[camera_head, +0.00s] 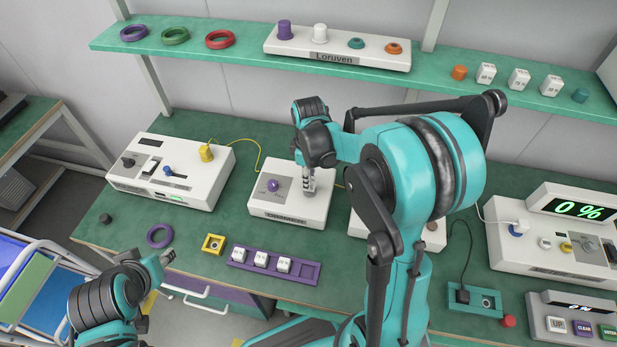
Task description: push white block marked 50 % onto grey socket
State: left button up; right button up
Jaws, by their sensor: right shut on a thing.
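My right gripper (309,186) points down over the right part of a white box (290,215). It is shut on a small pale block, mostly hidden by the fingers; its mark cannot be read. The grey socket under it is hidden, so I cannot tell whether the block touches it. Three white blocks (262,258) sit in a purple rack (305,272) in front, their marks too small to read. My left gripper (167,258) hangs at the front left, apart from the blocks; its finger gap is unclear.
A white device with a yellow plug (206,152) stands left. A purple ring (160,236) and yellow square piece (213,243) lie in front. A shelf (245,50) spans the back. My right arm hides the middle right.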

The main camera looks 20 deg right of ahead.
jog(key=shift+f+b, duration=0.5)
jog(key=shift+f, duration=0.15)
jog(key=o, duration=1.2)
jog(key=shift+c, duration=0.2)
jog(key=shift+r, duration=0.15)
notch_tip(320, 180, up, 12)
jog(key=s+a+m+t, duration=0.2)
jog(key=s+m+t, duration=0.1)
jog(key=s+m, duration=0.2)
jog(key=s+a+f+m+t, duration=0.1)
jog(key=s+a+m+t, duration=0.2)
jog(key=s, duration=0.5)
jog(key=m+t, duration=0.1)
jog(key=m, duration=0.1)
jog(key=shift+s+a+m, duration=0.15)
jog(key=shift+s+m, duration=0.15)
